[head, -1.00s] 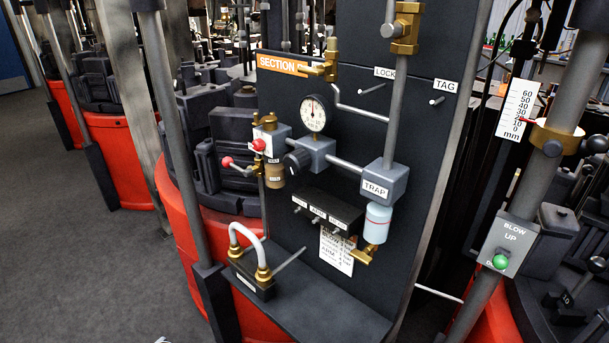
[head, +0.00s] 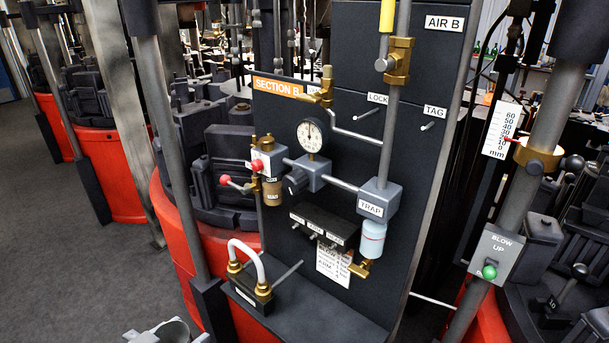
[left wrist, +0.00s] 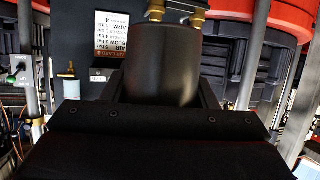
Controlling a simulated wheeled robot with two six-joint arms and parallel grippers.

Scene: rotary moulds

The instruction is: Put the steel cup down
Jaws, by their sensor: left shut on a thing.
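In the left wrist view the cup (left wrist: 164,65) is a dark, shaded cylinder between the fingers. Its lower part is hidden in both views. The cup is held apart from the shelf, over the floor side in the head view. My right gripper is not in view.
The black shelf (head: 335,325) below the panel has a black block with a white hose loop (head: 250,270) and a thin rod at its left end; its front is bare. Red machine bases (head: 185,235) stand behind.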

